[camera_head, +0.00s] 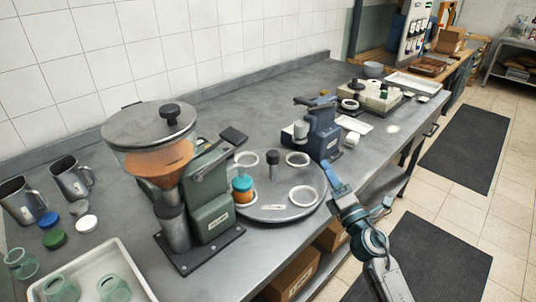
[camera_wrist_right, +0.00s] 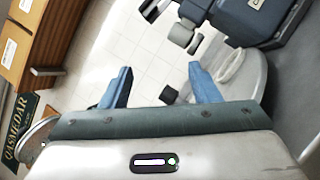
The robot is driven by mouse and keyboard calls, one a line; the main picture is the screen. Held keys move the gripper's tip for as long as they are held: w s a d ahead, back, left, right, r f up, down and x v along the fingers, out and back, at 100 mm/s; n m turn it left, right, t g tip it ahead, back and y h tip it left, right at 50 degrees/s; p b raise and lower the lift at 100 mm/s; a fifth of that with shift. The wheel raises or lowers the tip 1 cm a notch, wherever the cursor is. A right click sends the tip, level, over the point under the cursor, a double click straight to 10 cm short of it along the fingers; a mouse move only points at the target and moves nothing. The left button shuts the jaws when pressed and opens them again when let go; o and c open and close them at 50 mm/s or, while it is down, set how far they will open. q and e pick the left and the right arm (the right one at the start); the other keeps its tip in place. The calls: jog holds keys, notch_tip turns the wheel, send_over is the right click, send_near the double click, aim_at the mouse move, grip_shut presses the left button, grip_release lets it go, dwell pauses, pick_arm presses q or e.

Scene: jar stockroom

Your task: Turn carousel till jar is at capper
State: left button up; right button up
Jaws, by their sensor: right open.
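The carousel (camera_head: 258,212) is a round grey plate with white rings and a dark-topped centre post (camera_head: 273,165). A jar (camera_head: 243,192) with orange contents and teal upper part stands on its left side, beside the filler (camera_head: 205,190). The capper (camera_head: 320,128), a blue-grey machine, stands behind the carousel's right side; the ring nearest it looks empty. My right gripper (camera_head: 337,182) is at the carousel's right rim, open and empty. In the right wrist view its blue fingers (camera_wrist_right: 161,83) are apart, beside the plate and a white ring (camera_wrist_right: 231,66). My left gripper is out of view.
A white tray (camera_head: 128,262) with green glass jars is at front left, near coloured lids (camera_head: 55,239) and metal jugs (camera_head: 72,180). A small dark block (camera_wrist_right: 168,95) shows between my right fingers. Floor is open at right.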

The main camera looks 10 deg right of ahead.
aim_at(268, 154)
jog(key=w+a+n+g+y, duration=0.1)
jog(key=a+n+g+y, duration=0.1)
jog(key=n, duration=0.3)
jog(key=w+a+n+g+y, duration=0.2)
jog(key=n+g+y, duration=0.1)
jog(key=n, duration=0.2)
jog(key=w+a+n+g+y, duration=0.1)
jog(key=n+g+y, duration=0.1)
jog(key=n, duration=0.4)
jog(key=shift+w+a+r+g+y, duration=0.2)
jog(key=shift+w+a+g+y, duration=0.15)
jog(key=shift+y, duration=0.35)
jog(key=shift+w+a+f+n+g, duration=0.1)
jog(key=shift+w+f+n+g, duration=0.1)
jog(key=shift+f+n+g, duration=0.3)
jog(key=shift+w+a+f+n+g, duration=0.15)
jog(key=shift+n+g, duration=0.1)
jog(key=shift+n, duration=0.45)
jog(key=shift+w, duration=0.15)
jog(key=shift+w+a, duration=0.2)
jog(key=shift+a, duration=0.05)
jog(key=x, duration=0.8)
jog(key=shift+w+a+f, duration=0.15)
jog(key=shift+w+a, duration=0.05)
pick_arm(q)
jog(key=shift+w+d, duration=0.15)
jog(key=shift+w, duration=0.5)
pick_arm(e)
jog(key=shift+w+a, duration=0.45)
jog(key=shift+a, duration=0.05)
